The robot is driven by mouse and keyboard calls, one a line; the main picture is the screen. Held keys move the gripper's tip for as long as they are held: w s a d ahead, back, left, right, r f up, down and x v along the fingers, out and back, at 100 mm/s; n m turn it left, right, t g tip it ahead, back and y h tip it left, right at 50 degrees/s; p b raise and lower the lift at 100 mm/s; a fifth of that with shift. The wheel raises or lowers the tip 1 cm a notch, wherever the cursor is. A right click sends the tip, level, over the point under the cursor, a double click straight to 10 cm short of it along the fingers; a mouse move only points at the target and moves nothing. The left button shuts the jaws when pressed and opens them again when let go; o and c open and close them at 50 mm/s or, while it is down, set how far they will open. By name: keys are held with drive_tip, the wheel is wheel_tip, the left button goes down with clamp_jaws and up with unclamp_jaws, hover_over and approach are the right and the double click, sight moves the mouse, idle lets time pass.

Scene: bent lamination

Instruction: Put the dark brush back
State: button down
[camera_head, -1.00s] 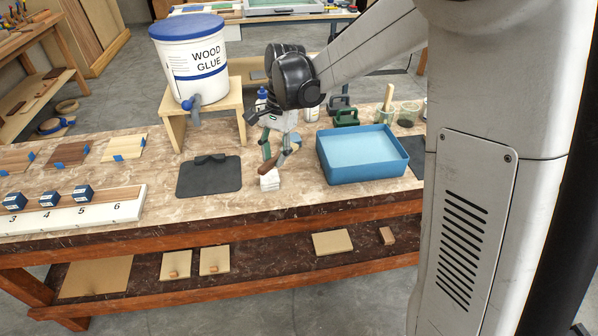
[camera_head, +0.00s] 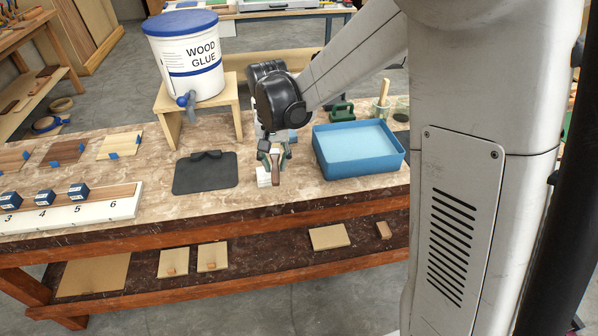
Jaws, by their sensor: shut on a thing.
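My gripper (camera_head: 273,156) is over the table, left of the blue tray, with its fingers pointing down. The brush's bristle end cannot be made out. A small white block or stack (camera_head: 264,178) is just left of the handle; whether they touch cannot be told. To the right, behind the blue tray, a glass jar (camera_head: 381,113) holds a light wooden-handled tool (camera_head: 384,92). Another glass jar (camera_head: 402,113) stands beside it. My wrist hides part of the table behind the gripper.
The blue tray (camera_head: 358,174) with light blue contents is close right of my gripper. A dark mat (camera_head: 205,174) lies left. The glue bucket (camera_head: 187,55) stands on a wooden stand (camera_head: 233,101). A green handled tool (camera_head: 342,111) is behind the tray.

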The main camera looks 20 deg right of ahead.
hover_over(299, 178)
wheel_tip(299, 178, down, 5)
drive_tip(key=shift+f, duration=1.95)
drive_tip(key=shift+f+b, duration=0.1)
drive_tip(key=shift+b, duration=0.3)
drive_tip(key=c, duration=1.5)
unclamp_jaws()
drive_tip(key=shift+c, duration=0.2)
drive_tip(key=shift+p, duration=0.35)
